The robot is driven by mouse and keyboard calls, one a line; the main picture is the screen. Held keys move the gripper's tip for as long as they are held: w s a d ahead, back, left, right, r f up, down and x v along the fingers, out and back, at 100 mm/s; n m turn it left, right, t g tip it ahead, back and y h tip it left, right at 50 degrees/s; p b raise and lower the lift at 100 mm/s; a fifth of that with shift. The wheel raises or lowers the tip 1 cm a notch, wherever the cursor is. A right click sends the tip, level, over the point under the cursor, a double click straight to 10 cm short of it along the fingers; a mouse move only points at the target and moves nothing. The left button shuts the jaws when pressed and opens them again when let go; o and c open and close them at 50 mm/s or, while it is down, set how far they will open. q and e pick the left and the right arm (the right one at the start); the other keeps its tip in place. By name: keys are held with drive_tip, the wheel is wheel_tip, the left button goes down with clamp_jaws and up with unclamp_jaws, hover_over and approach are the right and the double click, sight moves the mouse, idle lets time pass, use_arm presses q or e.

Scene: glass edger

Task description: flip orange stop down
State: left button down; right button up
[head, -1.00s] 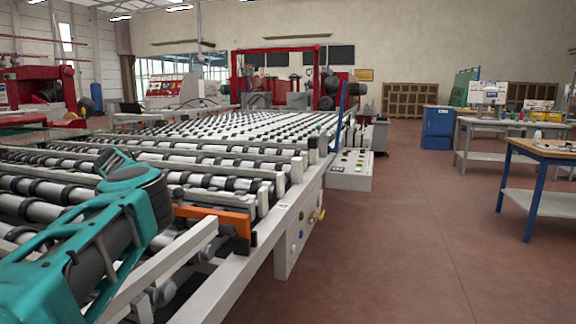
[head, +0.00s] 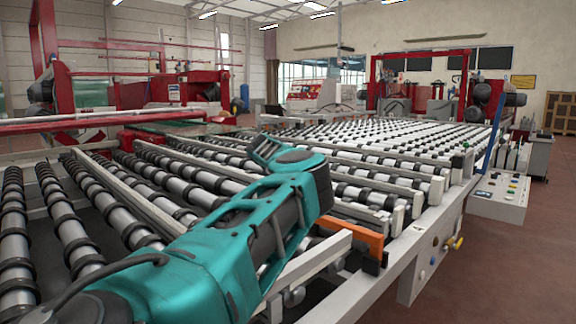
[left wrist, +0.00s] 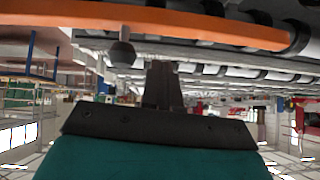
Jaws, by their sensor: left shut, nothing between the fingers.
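The orange stop (head: 357,234) is a flat orange bar at the near right edge of the roller conveyor, with a dark block under its right end. Its left part is hidden behind my teal left arm in the head view. In the left wrist view an orange bar (left wrist: 150,20) crosses the top of the picture. My left gripper (left wrist: 162,72) is shut and empty; its dark fingers point up toward that bar, and I cannot tell whether they touch it. In the head view the left gripper is hidden behind its arm. My right gripper is not in view.
The conveyor's rollers (head: 180,190) fill the left and middle. Pale rails (head: 318,258) and a frame edge lie close to the stop. A dark round knob (left wrist: 122,54) hangs near the orange bar. A control box (head: 499,197) stands right; red floor beyond is free.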

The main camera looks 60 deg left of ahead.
use_arm(q)
drive_tip(key=v, duration=0.9)
drive_tip(key=shift+a, duration=0.25)
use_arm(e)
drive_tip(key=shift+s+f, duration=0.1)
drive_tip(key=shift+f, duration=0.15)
